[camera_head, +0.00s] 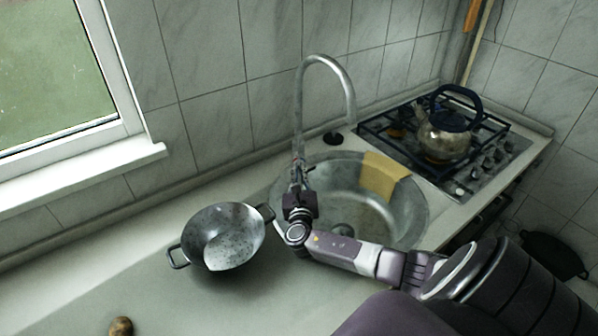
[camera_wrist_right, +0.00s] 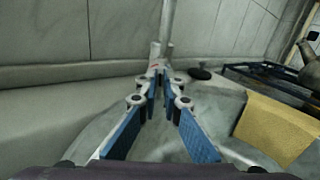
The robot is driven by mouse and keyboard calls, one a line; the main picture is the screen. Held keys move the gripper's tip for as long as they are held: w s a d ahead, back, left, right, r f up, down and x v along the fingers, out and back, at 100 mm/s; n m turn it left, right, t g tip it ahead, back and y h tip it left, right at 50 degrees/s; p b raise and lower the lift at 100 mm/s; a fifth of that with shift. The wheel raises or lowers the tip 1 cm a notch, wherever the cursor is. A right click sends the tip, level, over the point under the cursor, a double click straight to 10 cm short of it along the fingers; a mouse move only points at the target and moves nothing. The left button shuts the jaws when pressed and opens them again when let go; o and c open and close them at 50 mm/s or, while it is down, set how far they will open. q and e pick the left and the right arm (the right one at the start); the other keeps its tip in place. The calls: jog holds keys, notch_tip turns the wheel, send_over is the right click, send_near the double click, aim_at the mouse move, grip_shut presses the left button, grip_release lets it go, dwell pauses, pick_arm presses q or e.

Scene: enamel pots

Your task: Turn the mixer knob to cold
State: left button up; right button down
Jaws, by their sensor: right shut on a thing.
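The mixer tap (camera_head: 350,85) is a tall metal gooseneck rising at the back left rim of the round steel sink (camera_head: 415,215). My right gripper (camera_head: 299,182) reaches in from the lower right and is shut at the tap's base. In the right wrist view the tap's lower body (camera_wrist_right: 155,52) stands just beyond the closed fingertips (camera_wrist_right: 156,76). The mixer knob (camera_wrist_right: 157,66), with a small red mark, is between or right at the fingertips and is mostly hidden by them. My left gripper is not in view.
A yellow cloth (camera_head: 380,175) hangs over the sink's rim. A kettle (camera_head: 445,130) stands on the gas hob (camera_head: 485,165). A potato-like object (camera_head: 121,327) lies at the front left.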

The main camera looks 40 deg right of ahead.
jog(key=shift+f, duration=0.1)
jog(key=shift+s+d+f+m+b, duration=0.1)
jog(key=shift+s+d+m+b, duration=0.05)
jog(key=shift+m+b, duration=1.85)
jog(key=shift+s+d+m+b, duration=0.1)
jog(key=shift+m+b, duration=1.25)
jog(key=shift+m, duration=1.15)
jog(key=c, duration=2.1)
grip_release()
